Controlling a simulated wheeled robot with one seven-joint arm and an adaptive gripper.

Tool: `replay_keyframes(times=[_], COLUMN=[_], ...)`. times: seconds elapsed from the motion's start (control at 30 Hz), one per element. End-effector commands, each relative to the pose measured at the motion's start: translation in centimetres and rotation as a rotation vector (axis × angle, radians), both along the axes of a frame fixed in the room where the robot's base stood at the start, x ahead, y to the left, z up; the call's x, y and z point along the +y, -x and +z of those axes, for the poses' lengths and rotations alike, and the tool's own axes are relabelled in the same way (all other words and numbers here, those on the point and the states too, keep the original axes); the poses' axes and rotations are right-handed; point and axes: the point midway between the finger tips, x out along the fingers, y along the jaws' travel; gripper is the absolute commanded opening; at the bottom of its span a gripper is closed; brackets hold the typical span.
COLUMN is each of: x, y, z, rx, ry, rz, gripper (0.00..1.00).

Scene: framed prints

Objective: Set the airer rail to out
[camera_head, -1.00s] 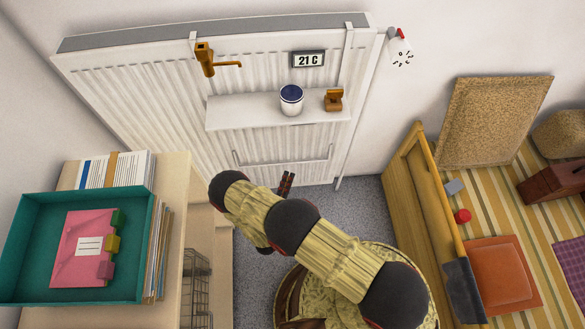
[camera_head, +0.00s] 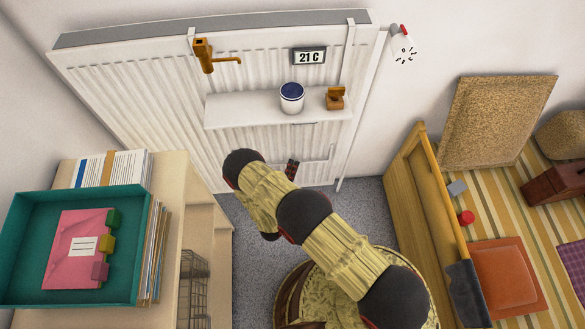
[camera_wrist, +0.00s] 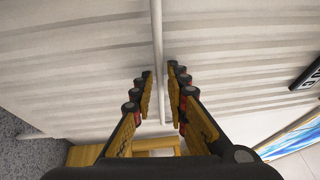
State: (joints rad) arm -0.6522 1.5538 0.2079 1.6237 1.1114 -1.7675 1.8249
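The airer rail (camera_head: 318,160) is a thin white bar low on the front of the white radiator (camera_head: 130,110), under its shelf. Its left part is hidden behind my arm in the head view. In the wrist view the rail (camera_wrist: 157,50) runs upright in the picture, and its lower part passes between my fingertips. My gripper (camera_wrist: 160,78) is open, with one finger on each side of the rail and a gap visible. In the head view my gripper (camera_head: 291,168) is a small dark shape in front of the radiator, partly hidden by my arm.
A white shelf (camera_head: 240,110) above the rail holds a blue-lidded jar (camera_head: 292,98) and a small brown box (camera_head: 335,98). A shelf unit (camera_head: 170,210) stands left, a wooden bed (camera_head: 410,190) right.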

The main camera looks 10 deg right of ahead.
Motion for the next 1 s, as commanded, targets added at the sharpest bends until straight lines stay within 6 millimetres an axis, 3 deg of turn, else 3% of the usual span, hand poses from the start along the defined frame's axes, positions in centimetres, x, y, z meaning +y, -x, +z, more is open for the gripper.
replay_keyframes(times=[0.23, 1.0], x=[0.01, 0.02], y=[0.02, 0.06], z=[-0.02, -0.04], rx=[0.0, 0.003], ry=[0.0, 0.0], rz=[0.0, 0.001], gripper=[0.0, 0.0])
